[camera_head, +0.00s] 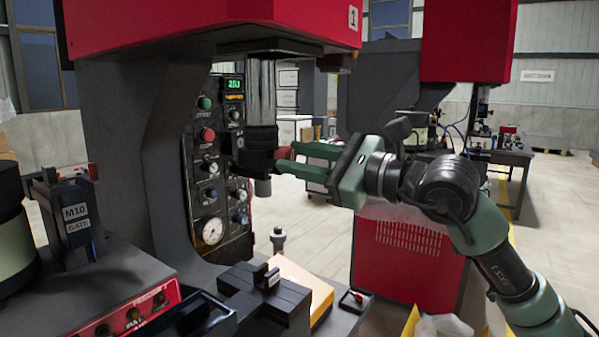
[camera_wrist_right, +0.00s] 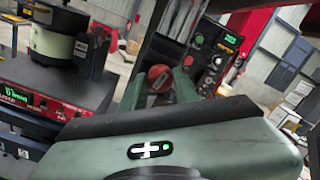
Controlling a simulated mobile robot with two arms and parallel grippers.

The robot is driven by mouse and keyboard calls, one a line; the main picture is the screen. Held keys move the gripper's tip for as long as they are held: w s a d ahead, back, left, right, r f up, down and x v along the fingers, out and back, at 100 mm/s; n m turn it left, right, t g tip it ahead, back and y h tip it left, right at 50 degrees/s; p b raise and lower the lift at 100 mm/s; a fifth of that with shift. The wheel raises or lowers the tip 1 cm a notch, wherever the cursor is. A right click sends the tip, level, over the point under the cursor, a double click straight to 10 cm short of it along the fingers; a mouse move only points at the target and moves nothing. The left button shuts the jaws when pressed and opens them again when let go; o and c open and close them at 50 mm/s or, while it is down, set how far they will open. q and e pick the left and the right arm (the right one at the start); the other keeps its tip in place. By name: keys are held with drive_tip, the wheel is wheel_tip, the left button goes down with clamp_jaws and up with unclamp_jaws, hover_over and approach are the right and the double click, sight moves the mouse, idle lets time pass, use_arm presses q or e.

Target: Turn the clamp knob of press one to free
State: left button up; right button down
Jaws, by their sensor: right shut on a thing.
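Press one (camera_head: 200,20) stands on the left, with a red head marked 1 and a dark column. Its clamp knob (camera_head: 283,153) is red and sits beside the dark block under the press ram. My right gripper (camera_head: 287,160) reaches in from the right and is shut on the knob, its green fingers at either side. I cannot read the knob's turn mark. My left gripper is not in view.
A control panel (camera_head: 215,185) with buttons, a green display and a gauge is on the column behind the knob. A block labelled M10 GATE (camera_head: 76,217) and a feeder box (camera_head: 140,312) stand at the lower left. Another red press (camera_head: 465,45) stands behind my right arm.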

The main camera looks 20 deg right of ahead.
drive_tip(key=shift+n+b, duration=0.55)
drive_tip(key=shift+n, duration=0.65)
drive_tip(key=c, duration=1.1)
unclamp_jaws()
drive_tip(key=shift+o, duration=0.2)
drive_tip(key=shift+d, duration=0.1)
drive_tip(key=b+v, duration=0.3)
drive_tip(key=v, duration=0.4)
drive_tip(key=shift+s+d, duration=0.2)
drive_tip(key=shift+s, duration=0.05)
drive_tip(key=shift+f, duration=0.1)
